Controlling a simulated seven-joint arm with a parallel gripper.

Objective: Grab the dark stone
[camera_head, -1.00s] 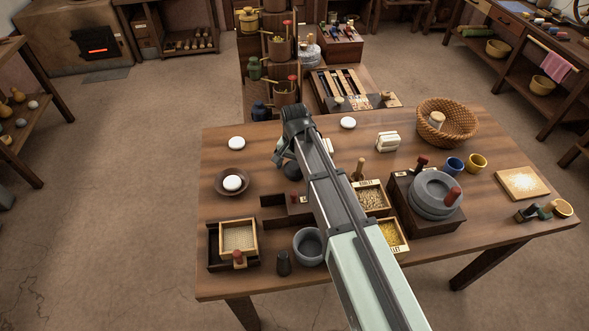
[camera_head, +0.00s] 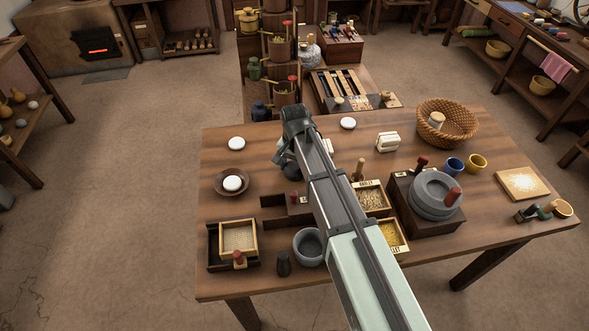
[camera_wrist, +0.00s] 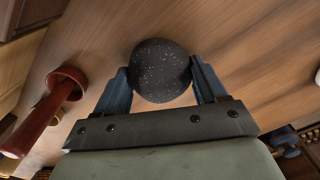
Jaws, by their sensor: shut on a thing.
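The dark stone (camera_wrist: 160,70) is round, near black and speckled with pale flecks. In the wrist view it sits between the two fingers of my gripper (camera_wrist: 162,88), which is shut on it with a finger against each side. In the head view my gripper (camera_head: 284,160) points down over the wooden table, left of the middle. The stone (camera_head: 292,171) shows there as a dark shape, partly hidden by my gripper. I cannot tell whether the stone touches the table.
White discs (camera_head: 237,143) lie nearby, one in a brown dish (camera_head: 218,188). A grey bowl (camera_head: 301,252), a framed sieve (camera_head: 223,234) and a quern (camera_head: 446,189) stand around my arm. A red-handled tool (camera_wrist: 50,113) is close left in the wrist view.

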